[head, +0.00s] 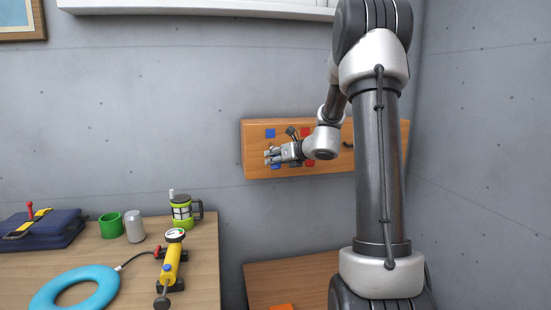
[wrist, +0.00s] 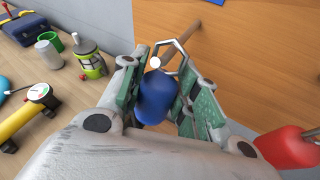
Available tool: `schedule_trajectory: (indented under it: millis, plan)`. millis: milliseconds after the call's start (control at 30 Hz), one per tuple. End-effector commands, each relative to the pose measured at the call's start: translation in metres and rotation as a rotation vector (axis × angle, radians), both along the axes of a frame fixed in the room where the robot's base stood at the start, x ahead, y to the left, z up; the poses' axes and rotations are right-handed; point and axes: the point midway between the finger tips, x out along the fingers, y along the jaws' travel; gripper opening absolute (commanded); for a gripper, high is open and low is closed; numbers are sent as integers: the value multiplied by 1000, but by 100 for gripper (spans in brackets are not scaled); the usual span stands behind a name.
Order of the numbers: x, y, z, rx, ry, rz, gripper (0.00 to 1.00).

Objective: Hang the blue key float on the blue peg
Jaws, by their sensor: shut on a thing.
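The blue key float (wrist: 157,97) is between the fingers of my gripper (wrist: 160,100) in the wrist view. My gripper is shut on it. A pale metal loop (wrist: 181,44) with a white bead stands out from the float's top end. A wooden peg (wrist: 189,32) sticks out of the board right at the loop; I cannot tell whether the peg passes through it. A blue square (head: 270,133) marks the board above my gripper (head: 269,155) in the head view, where the peg is hidden or too small to see.
The wooden board (head: 379,161) is on the wall. A red float (wrist: 288,148) hangs to the right of my gripper. The table (head: 205,250) at left holds a lantern (head: 181,211), a yellow pump (head: 171,264), a green cup (head: 110,225) and a blue ring (head: 43,298).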

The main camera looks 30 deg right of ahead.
Motion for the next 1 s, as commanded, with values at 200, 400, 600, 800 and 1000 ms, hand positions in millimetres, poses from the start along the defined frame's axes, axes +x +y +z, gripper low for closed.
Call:
schedule_trajectory:
  millis: [200,400,600,800,1000]
  plan:
    - [0,0,0,0,0,0,2]
    - [0,0,0,0,0,0,2]
    - [0,0,0,0,0,0,56]
    - [0,0,0,0,0,0,56]
    - [-5,-2,3,0,-1,-1,56]
